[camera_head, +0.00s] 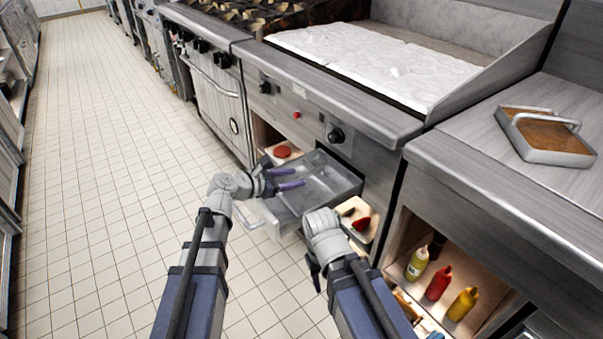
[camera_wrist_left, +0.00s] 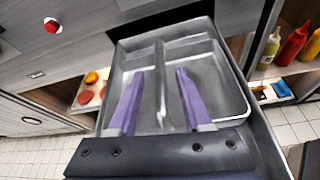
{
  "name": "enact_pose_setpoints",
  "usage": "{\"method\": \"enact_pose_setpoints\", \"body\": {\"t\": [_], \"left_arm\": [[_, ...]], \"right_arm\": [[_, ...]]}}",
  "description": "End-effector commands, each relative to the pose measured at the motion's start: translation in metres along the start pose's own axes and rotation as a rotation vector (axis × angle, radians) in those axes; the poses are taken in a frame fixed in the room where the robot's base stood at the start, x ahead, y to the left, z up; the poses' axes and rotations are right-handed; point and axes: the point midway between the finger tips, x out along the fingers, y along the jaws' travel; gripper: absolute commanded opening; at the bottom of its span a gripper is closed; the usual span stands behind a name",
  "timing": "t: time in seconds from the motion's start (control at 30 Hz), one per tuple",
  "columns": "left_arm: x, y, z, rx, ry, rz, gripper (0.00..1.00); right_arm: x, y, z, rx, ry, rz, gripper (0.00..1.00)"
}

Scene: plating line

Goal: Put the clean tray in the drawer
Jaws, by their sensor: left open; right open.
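The drawer (camera_head: 357,188) under the griddle is pulled open. A plain grey metal tray (camera_head: 325,171) lies inside it, and it also shows in the left wrist view (camera_wrist_left: 202,82), where its floor looks clean. A bar-like handle (camera_wrist_left: 159,58) runs along the tray's middle. My left gripper (camera_head: 300,177) is over the tray, its purple fingers open, one on each side of the handle in the left wrist view (camera_wrist_left: 160,75). My right gripper (camera_head: 313,272) is open, low in front of the drawer; its fingers are mostly hidden.
Another tray (camera_head: 548,154) with a brown inside and a handle stands on the right counter. Sauce bottles (camera_head: 437,283) stand on the shelf below. Boards with food (camera_head: 283,151) flank the drawer. The tiled floor (camera_head: 100,180) to the left is clear.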

Motion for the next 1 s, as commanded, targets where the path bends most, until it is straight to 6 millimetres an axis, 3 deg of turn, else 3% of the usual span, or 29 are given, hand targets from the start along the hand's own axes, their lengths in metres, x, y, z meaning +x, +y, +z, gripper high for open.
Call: {"method": "enact_pose_setpoints", "body": {"t": [0.1, 0.4, 1.0], "left_arm": [[-0.029, -0.001, 0.003, -0.001, 0.001, 0.003, 0.49], [-0.069, 0.0, 0.001, 0.0, 0.0, 0.002, 0.49], [-0.075, 0.0, 0.0, 0.0, 0.0, 0.0, 0.49]], "right_arm": [[-0.014, 0.001, 0.001, 0.001, 0.0, -0.002, 0.5], [-0.027, 0.002, 0.002, 0.001, 0.0, -0.005, 0.5], [-0.028, 0.002, 0.002, 0.001, 0.0, -0.006, 0.5]]}}
